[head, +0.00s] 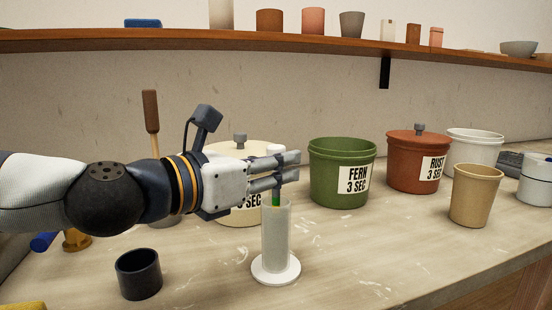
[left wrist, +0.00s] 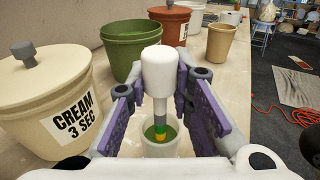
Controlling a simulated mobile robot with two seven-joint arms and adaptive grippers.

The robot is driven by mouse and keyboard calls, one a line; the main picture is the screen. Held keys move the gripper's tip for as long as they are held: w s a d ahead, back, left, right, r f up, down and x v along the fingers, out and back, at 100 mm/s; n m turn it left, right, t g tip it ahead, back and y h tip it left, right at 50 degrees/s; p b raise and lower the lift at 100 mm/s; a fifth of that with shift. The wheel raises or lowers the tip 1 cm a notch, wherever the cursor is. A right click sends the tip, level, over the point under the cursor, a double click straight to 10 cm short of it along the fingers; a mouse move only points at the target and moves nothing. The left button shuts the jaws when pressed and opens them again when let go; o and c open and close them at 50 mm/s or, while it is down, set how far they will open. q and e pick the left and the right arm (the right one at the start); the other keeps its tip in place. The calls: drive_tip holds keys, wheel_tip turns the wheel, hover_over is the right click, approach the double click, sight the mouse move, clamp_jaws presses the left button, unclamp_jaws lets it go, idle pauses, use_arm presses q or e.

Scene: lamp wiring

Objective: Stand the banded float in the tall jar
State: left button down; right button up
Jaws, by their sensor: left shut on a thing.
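The banded float has a white rounded top (left wrist: 163,72) and a thin grey stem with green and yellow bands near its lower end. My left gripper (head: 287,170) is shut on the float, fingers either side of the stem just below the white top. The float hangs upright over the tall jar (head: 276,237), a clear cylinder on a round white base. In the head view the green band (head: 276,198) is at the jar's mouth. In the left wrist view the banded end lines up with the round mouth, with green inside. I cannot tell how deep the tip reaches. My right gripper is not in view.
A cream pot (left wrist: 45,100) stands behind the gripper, with green (head: 342,175) and rust (head: 415,165) pots to its right. A tan cup (head: 476,196) stands at right, a black cup (head: 139,275) at front left.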

use_arm(q)
drive_tip(key=c, duration=1.3)
unclamp_jaws()
drive_tip(key=shift+c, duration=0.2)
drive_tip(key=f+v, duration=0.1)
drive_tip(key=v, duration=1.1)
drive_tip(key=shift+r, duration=0.4)
